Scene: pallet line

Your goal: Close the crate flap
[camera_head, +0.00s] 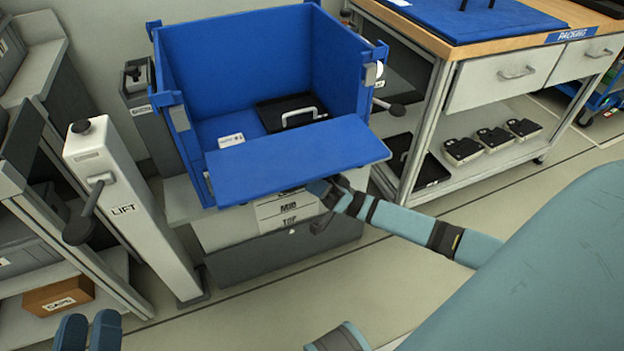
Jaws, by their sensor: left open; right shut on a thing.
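The blue crate (245,50) stands on a grey stand with its front side open. Its flat blue flap (298,160) juts out at the front, tilted, and covers part of the crate's opening from this view. My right gripper (330,192) is at the flap's near lower edge, right of its middle, shut on it; the fingertips are partly hidden under the flap. My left gripper (88,333) is open and empty at the bottom left, away from the crate and cut off by the picture's edge.
Inside the crate lie a black tray with a pale handle (299,114) and a white label. A lift post (130,205) with a lever stands left of the crate. A packing bench (470,85) stands at right. A shelf with a caps box (58,296) is at left. Floor in front is clear.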

